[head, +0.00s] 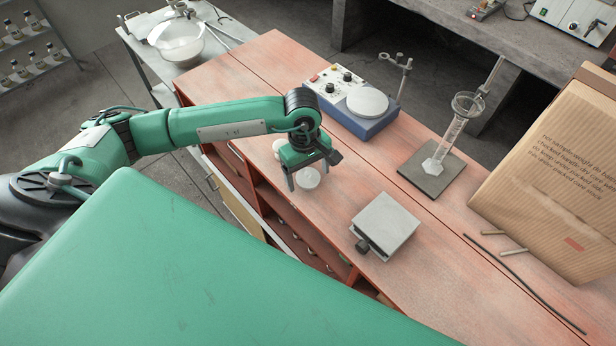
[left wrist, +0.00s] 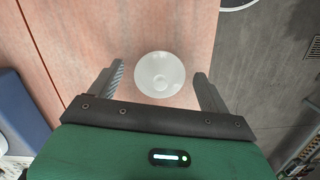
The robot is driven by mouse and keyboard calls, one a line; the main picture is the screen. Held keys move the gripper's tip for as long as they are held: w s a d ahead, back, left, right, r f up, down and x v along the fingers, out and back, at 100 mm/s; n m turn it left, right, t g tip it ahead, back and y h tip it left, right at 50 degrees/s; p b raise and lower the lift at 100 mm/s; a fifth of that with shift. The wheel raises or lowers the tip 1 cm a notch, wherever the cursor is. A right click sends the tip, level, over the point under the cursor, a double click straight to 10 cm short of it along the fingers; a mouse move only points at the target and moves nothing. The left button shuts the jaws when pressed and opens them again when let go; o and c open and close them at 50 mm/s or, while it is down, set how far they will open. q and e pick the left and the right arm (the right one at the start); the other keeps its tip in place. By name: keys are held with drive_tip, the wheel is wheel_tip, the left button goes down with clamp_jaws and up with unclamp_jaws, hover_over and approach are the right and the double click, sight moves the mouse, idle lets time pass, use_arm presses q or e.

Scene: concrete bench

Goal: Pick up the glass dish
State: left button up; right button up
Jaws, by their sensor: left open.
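A small, round, pale glass dish (head: 309,181) lies on the reddish bench top near its left edge. It also shows in the left wrist view (left wrist: 160,74), between the finger ends. My left gripper (head: 308,173) is open and points down over the dish, one finger on either side. The fingers (left wrist: 159,73) show gaps to the dish on both sides in the wrist view. I cannot tell how high the fingertips are above the bench. My right gripper is not in view.
A blue hotplate (head: 372,125) stands behind. A grey jack platform (head: 385,222) stands to the right, with a glass cylinder on a stand (head: 450,140) and a cardboard box (head: 560,180) beyond. Bench between dish and platform is clear.

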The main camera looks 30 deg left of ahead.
use_arm(q)
drive_tip(key=c, duration=1.1)
drive_tip(key=shift+o, duration=0.2)
